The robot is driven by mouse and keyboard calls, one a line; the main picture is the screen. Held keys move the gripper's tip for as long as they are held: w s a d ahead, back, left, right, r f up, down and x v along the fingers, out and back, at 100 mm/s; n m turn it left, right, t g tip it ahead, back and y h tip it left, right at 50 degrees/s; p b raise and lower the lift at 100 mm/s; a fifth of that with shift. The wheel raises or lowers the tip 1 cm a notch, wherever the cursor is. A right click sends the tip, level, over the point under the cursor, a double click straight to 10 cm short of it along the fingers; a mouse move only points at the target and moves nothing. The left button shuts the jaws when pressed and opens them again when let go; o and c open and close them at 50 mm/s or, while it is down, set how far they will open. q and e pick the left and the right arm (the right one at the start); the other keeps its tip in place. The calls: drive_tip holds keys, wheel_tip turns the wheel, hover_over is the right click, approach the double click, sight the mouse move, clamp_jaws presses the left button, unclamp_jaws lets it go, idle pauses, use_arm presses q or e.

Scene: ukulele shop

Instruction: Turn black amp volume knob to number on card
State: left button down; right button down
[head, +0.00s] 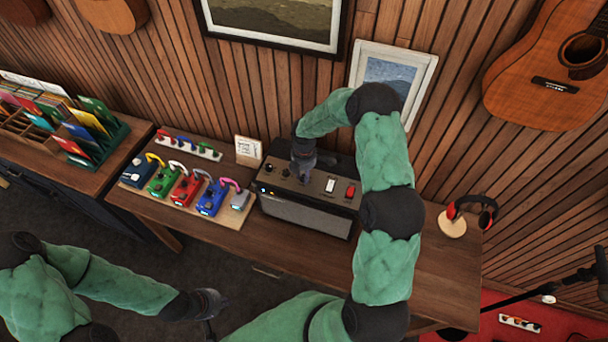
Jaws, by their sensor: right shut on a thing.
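The black amp (306,215) stands on the wooden bench, with a grey grille in front and a brownish control panel on top. Small dark knobs (269,168) sit at the panel's left end, with a white switch and a red switch to the right. My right gripper (303,176) points down at the panel and is shut on a knob, which it hides. The white card (248,148) stands upright left of the amp; its print is too small to read. My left gripper (212,304) hangs low over the dark floor in front of the bench, away from the amp; its jaws are unclear.
A pedal board (158,201) with several coloured pedals lies just left of the amp. Red headphones (467,211) rest on a stand to the right. A record rack (92,142) stands far left. The bench (433,264) is clear right of the amp.

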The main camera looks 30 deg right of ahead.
drive_tip(key=m+b, duration=0.6)
drive_tip(key=shift+f+b, duration=0.35)
drive_tip(key=m+b, duration=0.3)
drive_tip(key=shift+s+a+m, duration=0.1)
drive_tip(key=shift+m, duration=0.3)
drive_tip(key=m+b, duration=0.3)
drive_tip(key=m, duration=0.1)
drive_tip(key=shift+m, duration=0.3)
drive_tip(key=m+b, duration=0.2)
drive_tip(key=m, duration=0.1)
drive_tip(key=shift+m, duration=0.3)
drive_tip(key=m+b, duration=0.2)
drive_tip(key=m, duration=0.2)
drive_tip(key=shift+m, duration=0.3)
drive_tip(key=m+b, duration=0.1)
drive_tip(key=m, duration=0.3)
drive_tip(key=shift+b, duration=0.35)
drive_tip(key=shift+m+b, duration=0.55)
drive_tip(key=shift+m, duration=1.65)
